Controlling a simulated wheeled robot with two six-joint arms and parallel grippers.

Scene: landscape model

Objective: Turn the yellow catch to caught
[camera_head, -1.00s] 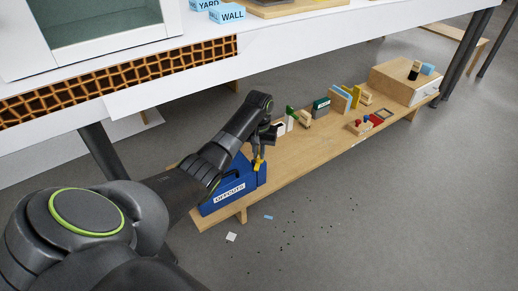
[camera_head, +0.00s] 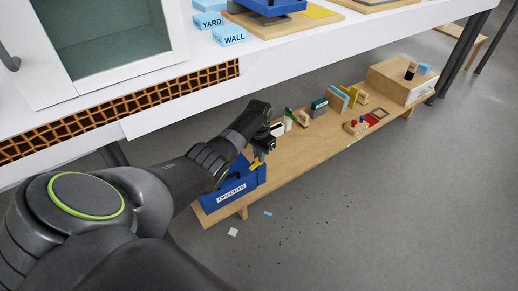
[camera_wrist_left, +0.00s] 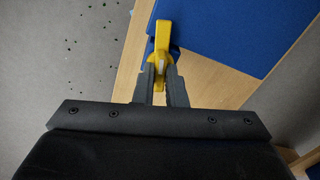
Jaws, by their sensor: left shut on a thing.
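The yellow catch (camera_wrist_left: 162,40) is on the end of the blue offcuts box (camera_head: 240,184), which stands on the low wooden shelf. In the left wrist view the catch lies along the edge of the blue box (camera_wrist_left: 225,30). My left gripper (camera_wrist_left: 160,78) is shut on the near part of the catch. In the head view my left gripper (camera_head: 257,158) is over the box's right end, and the catch (camera_head: 256,165) shows just below it, tilted. The gripper hides part of the catch. My right gripper is not in view.
The low shelf (camera_head: 293,148) carries several small blocks, book-like boards and a wooden drawer box (camera_head: 400,82) at its far end. The white table (camera_head: 300,52) overhangs behind. A white scrap (camera_head: 233,232) and dark crumbs lie on the floor.

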